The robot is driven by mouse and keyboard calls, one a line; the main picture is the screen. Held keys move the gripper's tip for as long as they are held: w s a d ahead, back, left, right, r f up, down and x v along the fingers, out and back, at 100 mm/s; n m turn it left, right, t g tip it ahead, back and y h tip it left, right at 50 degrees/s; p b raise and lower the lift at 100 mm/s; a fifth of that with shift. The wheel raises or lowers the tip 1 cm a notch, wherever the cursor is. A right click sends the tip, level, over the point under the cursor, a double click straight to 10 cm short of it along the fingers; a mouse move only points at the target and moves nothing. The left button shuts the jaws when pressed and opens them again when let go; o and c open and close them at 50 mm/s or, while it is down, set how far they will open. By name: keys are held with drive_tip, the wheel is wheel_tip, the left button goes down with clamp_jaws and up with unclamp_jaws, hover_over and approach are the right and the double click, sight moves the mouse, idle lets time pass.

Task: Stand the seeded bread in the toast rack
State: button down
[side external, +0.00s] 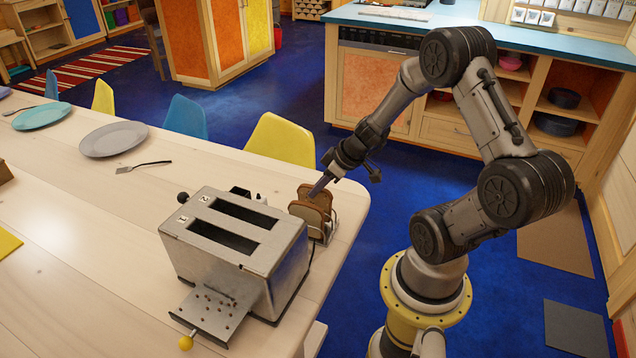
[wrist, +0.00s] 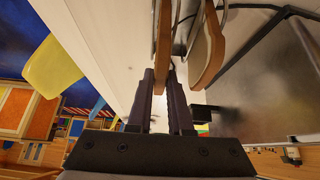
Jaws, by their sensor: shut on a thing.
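My gripper (side external: 318,188) reaches down from the right. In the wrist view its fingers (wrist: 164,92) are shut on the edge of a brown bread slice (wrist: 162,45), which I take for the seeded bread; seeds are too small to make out. In the side view this slice (side external: 317,194) is upright at the wire toast rack (side external: 330,232), behind another slice (side external: 306,213) that stands nearer the toaster. That other slice also shows in the wrist view (wrist: 209,52), to the right and apart from the held one. The held slice's lower edge is hidden, so its seating is unclear.
A metal toaster (side external: 245,250) with two empty slots stands close beside the rack, on the left. The rack is near the table's rounded corner. A grey plate (side external: 113,139), a fork (side external: 143,166) and a teal plate (side external: 41,116) lie farther left. A yellow chair (side external: 281,139) is behind.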

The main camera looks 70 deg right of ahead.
drive_tip(key=shift+f, duration=0.2)
drive_tip(key=c, duration=0.8)
unclamp_jaws()
drive_tip(key=shift+o, duration=0.2)
drive_tip(key=v, duration=1.3)
drive_tip(key=shift+s+r, duration=0.2)
drive_tip(key=shift+r, duration=0.15)
